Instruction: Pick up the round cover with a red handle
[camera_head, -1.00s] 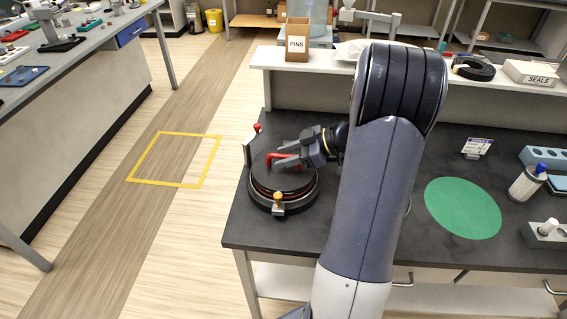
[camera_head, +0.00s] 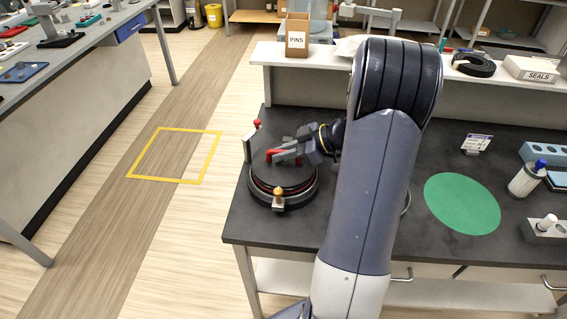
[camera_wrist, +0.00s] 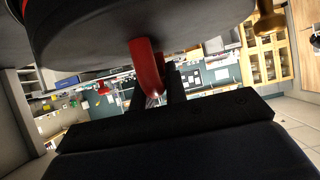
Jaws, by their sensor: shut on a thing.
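The round black cover (camera_head: 290,178) with a red handle (camera_head: 272,156) sits at the left end of the dark bench, on a round black base with a red ring (camera_head: 262,188). In the head view I cannot tell whether any gap separates cover and base. My gripper (camera_head: 280,157) reaches in from the right and is shut on the red handle. The wrist view shows the handle (camera_wrist: 147,68) between the fingers, with the underside-dark disc of the cover (camera_wrist: 130,30) close beside it. The fingers hide part of the handle.
A green round mat (camera_head: 462,203) lies bare on the bench to the right. A white bottle (camera_head: 526,180) and holders stand farther right. A raised shelf (camera_head: 330,60) runs behind.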

